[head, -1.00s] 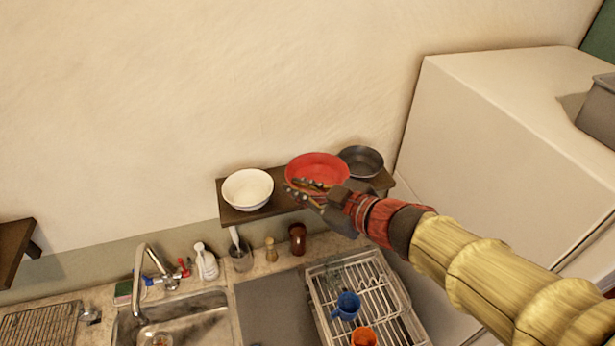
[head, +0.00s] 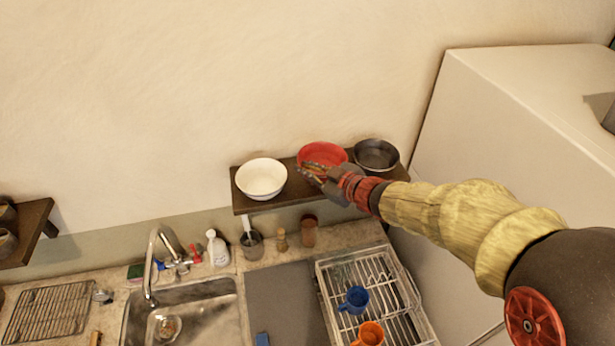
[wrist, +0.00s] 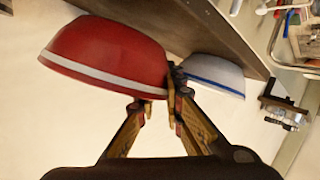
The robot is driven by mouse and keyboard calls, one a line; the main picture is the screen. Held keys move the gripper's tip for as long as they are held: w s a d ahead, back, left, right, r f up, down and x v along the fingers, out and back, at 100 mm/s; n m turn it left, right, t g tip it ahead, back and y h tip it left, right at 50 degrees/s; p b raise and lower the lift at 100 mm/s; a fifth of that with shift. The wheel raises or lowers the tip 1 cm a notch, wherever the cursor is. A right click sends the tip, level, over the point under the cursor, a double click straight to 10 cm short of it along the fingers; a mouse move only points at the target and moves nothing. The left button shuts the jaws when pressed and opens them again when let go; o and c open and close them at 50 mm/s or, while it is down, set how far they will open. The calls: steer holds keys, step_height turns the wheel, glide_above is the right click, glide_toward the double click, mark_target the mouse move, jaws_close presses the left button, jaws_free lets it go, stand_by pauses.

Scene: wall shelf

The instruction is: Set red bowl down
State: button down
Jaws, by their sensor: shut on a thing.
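The red bowl (head: 324,152) is at the wall shelf (head: 262,203), between a white bowl (head: 261,179) and a dark pan (head: 377,155). My gripper (head: 313,172) reaches it from the right and is shut on its near rim. In the wrist view the red bowl (wrist: 105,48) has a pale band along its rim, and the fingers (wrist: 156,103) meet at that rim. The white bowl (wrist: 215,72) with a blue stripe shows behind it there. Whether the bowl's base touches the shelf is hard to tell.
Below the shelf are a sink (head: 185,318), a soap bottle (head: 217,248) and a dish rack (head: 372,295) with blue and orange cups. A large white cabinet (head: 510,130) stands at the right. The white bowl and pan leave little room on the shelf.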

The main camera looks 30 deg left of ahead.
steer(key=shift+f, duration=1.2)
steer(key=shift+f, duration=0.1)
steer(key=shift+f, duration=0.15)
steer(key=c, duration=1.9)
jaws_free()
steer(key=shift+r, duration=0.25)
steer(key=v, duration=1.2)
